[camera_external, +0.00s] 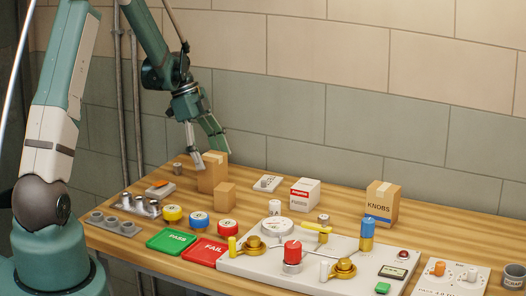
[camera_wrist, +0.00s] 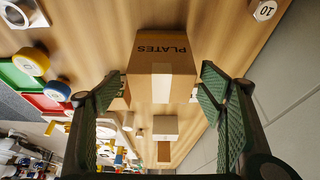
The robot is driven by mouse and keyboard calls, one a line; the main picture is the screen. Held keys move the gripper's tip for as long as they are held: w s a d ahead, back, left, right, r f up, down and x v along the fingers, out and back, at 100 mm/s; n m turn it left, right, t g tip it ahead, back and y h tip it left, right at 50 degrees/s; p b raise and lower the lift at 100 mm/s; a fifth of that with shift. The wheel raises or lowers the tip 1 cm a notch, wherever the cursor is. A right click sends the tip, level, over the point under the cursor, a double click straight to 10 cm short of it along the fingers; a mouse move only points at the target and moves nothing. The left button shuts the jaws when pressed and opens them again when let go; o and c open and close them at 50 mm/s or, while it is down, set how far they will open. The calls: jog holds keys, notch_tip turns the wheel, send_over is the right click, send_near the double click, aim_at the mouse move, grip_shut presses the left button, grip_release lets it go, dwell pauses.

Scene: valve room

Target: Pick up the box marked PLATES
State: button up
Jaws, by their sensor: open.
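The box marked PLATES (camera_wrist: 162,60) is a brown carton with a pale tape strip, between my fingers in the wrist view; its lettering appears upside down. In the external view it appears to be the tall brown box (camera_external: 213,176) at the back left of the table, with its lettering not visible. My gripper (camera_external: 210,158) is open and empty at the top of this box, one finger on either side. In the wrist view both fingers (camera_wrist: 162,82) flank the carton; I cannot tell whether they touch it.
A smaller brown box (camera_external: 225,197) stands close in front. A white-and-red box (camera_external: 305,194) and the KNOBS box (camera_external: 381,204) stand further right. Yellow, blue and red round pieces, the green PASS tray (camera_external: 171,240) and the red FAIL tray (camera_external: 206,251) lie in front. The wall is behind.

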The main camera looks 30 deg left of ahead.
aim_at(219, 176)
jog(key=shift+x, duration=1.05)
jog(key=shift+x, duration=2.55)
jog(key=shift+w+d, duration=0.1)
jog(key=c, duration=1.1)
jog(key=shift+r, duration=0.2)
jog(key=shift+c, duration=0.2)
jog(key=shift+r, duration=4.9)
